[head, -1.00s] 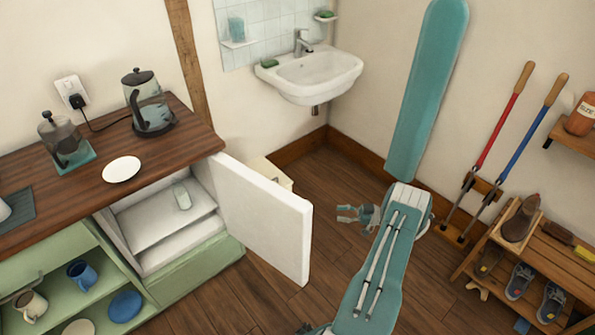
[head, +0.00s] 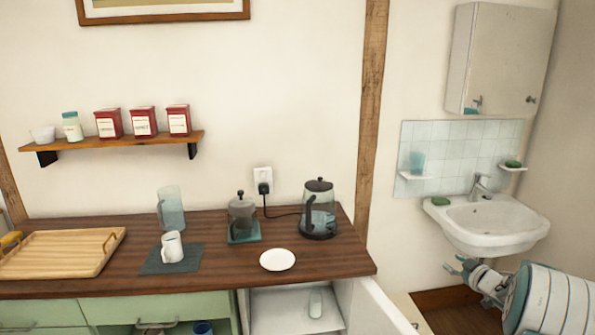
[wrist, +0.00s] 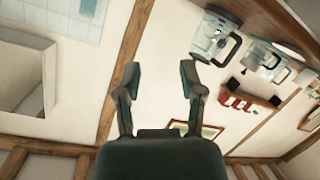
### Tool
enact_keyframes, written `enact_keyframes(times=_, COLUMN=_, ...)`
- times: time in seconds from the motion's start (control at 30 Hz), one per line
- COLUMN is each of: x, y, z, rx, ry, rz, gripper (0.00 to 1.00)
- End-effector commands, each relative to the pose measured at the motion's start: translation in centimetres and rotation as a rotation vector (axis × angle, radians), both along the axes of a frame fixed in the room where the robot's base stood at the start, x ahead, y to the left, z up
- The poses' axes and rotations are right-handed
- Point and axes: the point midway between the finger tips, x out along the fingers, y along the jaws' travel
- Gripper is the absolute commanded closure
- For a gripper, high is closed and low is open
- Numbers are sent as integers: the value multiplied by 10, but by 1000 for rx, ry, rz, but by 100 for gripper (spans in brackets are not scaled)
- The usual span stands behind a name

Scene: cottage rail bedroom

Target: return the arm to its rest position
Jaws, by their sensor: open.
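My gripper (head: 466,270) is in the lower right of the head view, below the washbasin. My teal and white arm link shows at the right edge beside it. In the wrist view the two dark fingers of my gripper (wrist: 159,80) stand wide apart with nothing between them. The gripper is open and empty. The rest of my arm is cut off by the frame edge in the head view.
An open white cupboard door (head: 375,308) juts out left of my gripper. The washbasin (head: 490,225) is on the wall above it. The wooden counter (head: 335,262) carries a kettle (head: 319,215), a white plate (head: 277,260), a mug (head: 172,247) and a tray (head: 60,255).

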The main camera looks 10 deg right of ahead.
Motion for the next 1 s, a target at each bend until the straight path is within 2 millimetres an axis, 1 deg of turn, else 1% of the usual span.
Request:
enact_keyframes(times=0.03, x=6, y=13, z=22, rx=-18, ry=0, rz=-32, gripper=49)
enact_keyframes(times=0.13, x=11, y=34, z=58, rx=-36, ry=10, rz=-111, gripper=49)
enact_keyframes(times=0.23, x=10, y=57, z=89, rx=-42, ry=25, rz=-187, gripper=49)
enact_keyframes(times=0.3, x=6, y=75, z=108, rx=-41, ry=39, rz=-236, gripper=49)
enact_keyframes(times=0.37, x=-1, y=91, z=123, rx=-35, ry=55, rz=-276, gripper=49)
enact_keyframes(times=0.4, x=-6, y=102, z=132, rx=-29, ry=66, rz=-301, gripper=49)
enact_keyframes(times=0.5, x=-23, y=130, z=151, rx=-8, ry=99, rz=-358, gripper=49)
enact_keyframes(times=0.6, x=-45, y=159, z=165, rx=22, ry=141, rz=-408, gripper=49)
enact_keyframes(times=0.73, x=-80, y=198, z=175, rx=72, ry=210, rz=-455, gripper=49)
enact_keyframes(times=0.87, x=-120, y=239, z=175, rx=130, ry=292, rz=-483, gripper=49)
enact_keyframes(times=0.9, x=-134, y=252, z=174, rx=148, ry=321, rz=-488, gripper=49)
enact_keyframes(times=0.97, x=-155, y=270, z=171, rx=177, ry=366, rz=-489, gripper=49)
enact_keyframes(times=1.0, x=-169, y=283, z=168, rx=197, ry=399, rz=-488, gripper=49)
